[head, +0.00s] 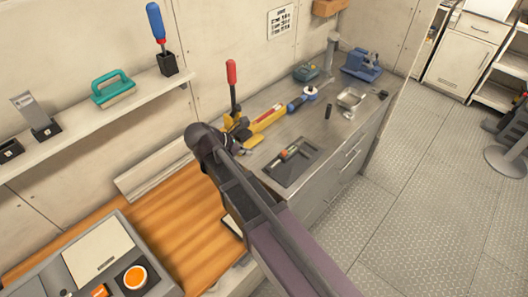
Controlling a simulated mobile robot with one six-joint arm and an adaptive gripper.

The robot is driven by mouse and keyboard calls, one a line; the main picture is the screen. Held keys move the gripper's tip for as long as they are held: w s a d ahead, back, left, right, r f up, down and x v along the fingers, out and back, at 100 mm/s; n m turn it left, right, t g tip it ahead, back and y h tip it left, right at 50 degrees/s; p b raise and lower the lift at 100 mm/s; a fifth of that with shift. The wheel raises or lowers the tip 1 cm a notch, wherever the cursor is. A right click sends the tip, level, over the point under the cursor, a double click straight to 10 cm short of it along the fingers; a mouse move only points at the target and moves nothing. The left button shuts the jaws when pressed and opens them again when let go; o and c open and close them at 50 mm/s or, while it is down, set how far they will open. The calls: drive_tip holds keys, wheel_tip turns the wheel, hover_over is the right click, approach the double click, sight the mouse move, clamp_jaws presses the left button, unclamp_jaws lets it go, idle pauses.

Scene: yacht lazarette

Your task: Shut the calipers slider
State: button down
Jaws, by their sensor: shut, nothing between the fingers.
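A yellow tool with a red strip, which looks like the calipers (268,119), lies on the steel worktop in the head view. A flat yellow part (253,142) shows at its near end; I cannot tell whether it is a jaw or the slider. My gripper (239,133) is at this near end, shut and holding nothing. My dark arm and wrist hide part of it, and I cannot tell whether it touches the tool. The slider's opening is too small to judge.
A red-handled tool (232,82) stands upright close behind my gripper. A wall shelf (100,122) is left.

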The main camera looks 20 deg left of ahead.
sight(281, 155)
drive_tip(key=b+x, duration=0.7)
drive_tip(key=x, duration=0.3)
drive_tip(key=shift+f, duration=0.1)
drive_tip(key=shift+w+d, duration=0.6)
drive_tip(key=shift+w, duration=0.1)
drive_tip(key=shift+w+d, duration=0.7)
drive_tip(key=shift+w, duration=0.1)
drive_tip(key=shift+a, duration=0.1)
